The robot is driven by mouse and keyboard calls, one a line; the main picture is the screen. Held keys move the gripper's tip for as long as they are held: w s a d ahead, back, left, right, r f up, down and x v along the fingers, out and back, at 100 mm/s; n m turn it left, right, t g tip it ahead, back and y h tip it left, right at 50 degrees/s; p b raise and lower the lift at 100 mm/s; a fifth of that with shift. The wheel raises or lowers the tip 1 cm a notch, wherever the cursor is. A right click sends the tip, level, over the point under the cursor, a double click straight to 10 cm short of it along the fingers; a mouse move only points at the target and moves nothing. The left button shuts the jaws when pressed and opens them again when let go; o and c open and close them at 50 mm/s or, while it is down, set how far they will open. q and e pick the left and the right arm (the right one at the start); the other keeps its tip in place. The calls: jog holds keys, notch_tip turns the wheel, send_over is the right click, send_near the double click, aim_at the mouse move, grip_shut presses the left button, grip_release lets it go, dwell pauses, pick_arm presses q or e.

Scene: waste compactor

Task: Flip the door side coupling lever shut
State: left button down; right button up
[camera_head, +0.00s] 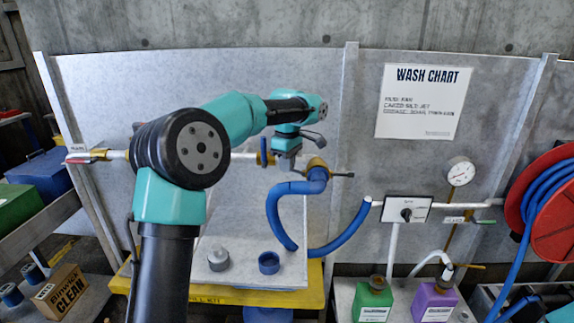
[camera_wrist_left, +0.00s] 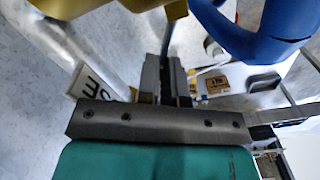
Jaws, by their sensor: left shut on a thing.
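The brass coupling (camera_head: 316,164) joins the wall pipe to the blue hose (camera_head: 275,210). One thin dark lever (camera_head: 342,175) sticks out to its right. My left gripper (camera_head: 287,163) is just left of the coupling, and its fingertips are hard to see there. In the left wrist view, my left gripper's fingers (camera_wrist_left: 168,85) are shut on a thin dark lever (camera_wrist_left: 169,42) below the brass body (camera_wrist_left: 140,4). The blue hose (camera_wrist_left: 240,38) curves close by on the right. My right gripper is not in view.
A blue-handled valve (camera_head: 262,150) is on the pipe left of my gripper. Below, a grey board (camera_head: 240,268) on a yellow base holds a grey cap (camera_head: 218,258) and a blue ring (camera_head: 269,262). A switch box (camera_head: 407,209) and gauge (camera_head: 460,172) are at right.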

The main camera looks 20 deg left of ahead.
pick_arm(q)
jog(key=shift+w, duration=0.1)
jog(key=shift+w+d+m, duration=0.25)
jog(key=shift+w+m, duration=0.2)
jog(key=shift+m, duration=0.7)
jog(key=shift+w+d+m, duration=0.2)
jog(key=shift+w+m, duration=0.3)
jog(key=shift+m, duration=0.7)
jog(key=shift+w+d+m, duration=0.25)
jog(key=shift+w+m, duration=0.2)
jog(key=shift+m, duration=0.7)
jog(key=c, duration=1.3)
grip_release()
jog(key=shift+o, duration=0.2)
